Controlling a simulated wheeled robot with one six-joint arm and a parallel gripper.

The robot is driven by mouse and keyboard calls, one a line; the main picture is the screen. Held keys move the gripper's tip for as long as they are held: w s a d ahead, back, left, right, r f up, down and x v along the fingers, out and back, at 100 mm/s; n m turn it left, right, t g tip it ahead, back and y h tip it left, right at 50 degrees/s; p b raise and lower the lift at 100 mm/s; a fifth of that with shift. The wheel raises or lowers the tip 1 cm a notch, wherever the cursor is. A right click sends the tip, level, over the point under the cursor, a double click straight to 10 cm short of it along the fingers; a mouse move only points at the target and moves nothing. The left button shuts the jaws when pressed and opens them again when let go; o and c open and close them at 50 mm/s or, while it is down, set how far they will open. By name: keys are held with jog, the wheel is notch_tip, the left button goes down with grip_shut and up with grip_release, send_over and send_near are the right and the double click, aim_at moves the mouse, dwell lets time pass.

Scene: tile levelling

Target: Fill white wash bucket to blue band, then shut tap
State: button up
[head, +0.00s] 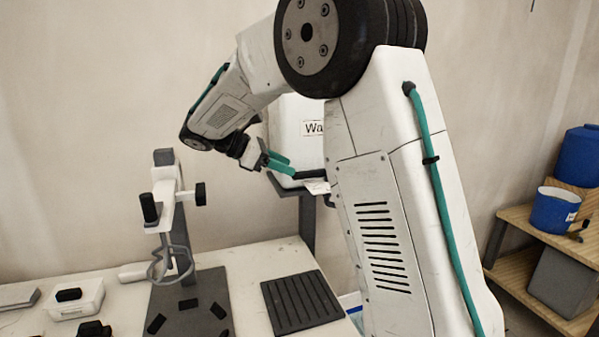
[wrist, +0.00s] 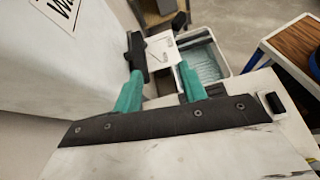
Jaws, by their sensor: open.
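A white tank (head: 295,130) with a label starting "Wa" stands on a dark stand behind my arm; its side fills the upper left of the wrist view (wrist: 60,60). My gripper (head: 277,163) is open beside the tank's lower front. In the wrist view its two teal fingers (wrist: 160,78) are apart, with a dark bar (wrist: 136,48) and a white plate-like part (wrist: 172,62) near the tips; I cannot tell which is the tap handle. Beyond them is a white rectangular tub (wrist: 207,58) with a pale blue-green inside, likely the wash bucket. Its band and any stream are unclear.
A white bench holds a grey clamp-like stand (head: 172,225), a black ribbed mat (head: 300,302) and a small white box (head: 75,300). A wooden shelf (head: 515,218) at right carries blue buckets (head: 555,210) and a grey bin (head: 567,282).

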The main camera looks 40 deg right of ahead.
aim_at(304, 172)
jog(key=shift+n+h, duration=0.7)
jog(key=d+f, duration=0.1)
jog(key=d, duration=0.1)
jog(key=w+d+f, duration=0.1)
jog(key=d, duration=0.1)
jog(key=w+d+f, duration=0.1)
jog(key=d+f, duration=0.1)
jog(key=d, duration=0.1)
grip_shut()
